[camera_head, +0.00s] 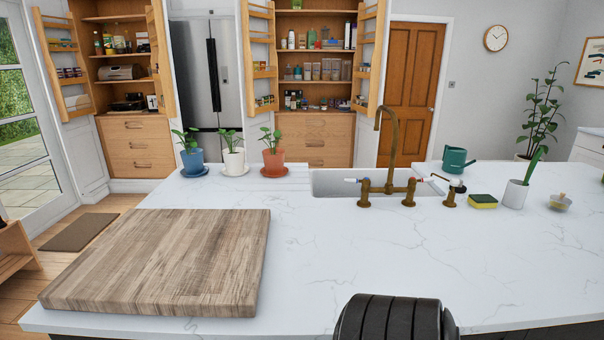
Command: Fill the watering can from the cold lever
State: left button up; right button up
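The tap has a tall curved neck over the sink (330,184). A white lever with what looks like a blue mark (351,180) is on its left. Another white lever (424,179), with what looks like a red mark, is on its right. The marks are small. The water outlet shows no clear stream. Neither of my grippers shows; a dark ribbed part of my own body is at the bottom edge.
A large wooden board (165,262) covers the counter's left. Potted plants in blue (193,162), white (234,161) and terracotta (273,161) pots stand left of the sink. A sponge (483,201), white pot (515,194) and small bowl (560,203) are right. The front middle is clear.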

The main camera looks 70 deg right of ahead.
aim_at(365, 182)
jog(key=z, duration=0.05)
jog(key=i, duration=0.85)
jog(key=z, duration=3.95)
